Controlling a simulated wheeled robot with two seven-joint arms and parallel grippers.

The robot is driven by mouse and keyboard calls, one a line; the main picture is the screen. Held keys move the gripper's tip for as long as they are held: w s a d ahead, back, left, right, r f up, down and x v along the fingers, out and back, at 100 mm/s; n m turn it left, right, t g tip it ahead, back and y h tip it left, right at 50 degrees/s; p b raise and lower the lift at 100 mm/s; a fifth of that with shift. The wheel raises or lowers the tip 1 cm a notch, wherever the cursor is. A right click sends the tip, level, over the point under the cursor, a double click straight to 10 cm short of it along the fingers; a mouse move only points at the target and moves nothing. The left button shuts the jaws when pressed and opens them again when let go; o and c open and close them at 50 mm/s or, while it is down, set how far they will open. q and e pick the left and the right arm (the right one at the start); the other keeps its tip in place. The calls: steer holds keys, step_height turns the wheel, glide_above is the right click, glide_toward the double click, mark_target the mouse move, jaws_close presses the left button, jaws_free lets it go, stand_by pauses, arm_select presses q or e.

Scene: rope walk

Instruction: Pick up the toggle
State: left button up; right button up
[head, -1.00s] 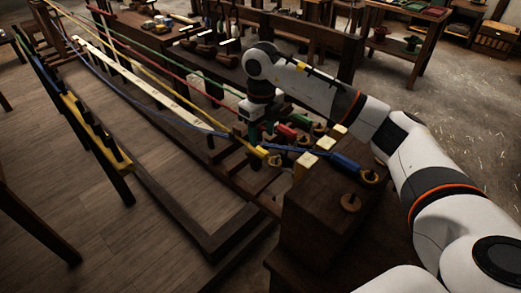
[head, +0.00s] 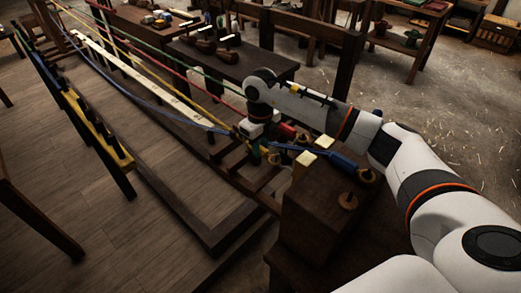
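I cannot pick out the toggle for certain. My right gripper (head: 262,152) points down at the rope ends, left of that block, beside the yellow and blue ropes. Its fingers are small and dark, so I cannot tell whether they are open or hold anything. My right arm hides part of the row of rope ends. My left gripper is not in view.
A blue rope (head: 175,115) and a red rope (head: 205,85) run from the far left to the block. A blue handle-like piece (head: 338,159) and a pale block (head: 305,158) lie close to the gripper. A yellow rack (head: 88,128) stands left.

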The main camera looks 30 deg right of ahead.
steer(key=shift+c, duration=0.5)
steer(key=shift+r, duration=0.15)
steer(key=shift+w+r, duration=0.1)
steer(key=shift+r, duration=0.25)
step_height(320, 180, up, 9)
steer(key=b, duration=0.2)
steer(key=shift+r, duration=0.15)
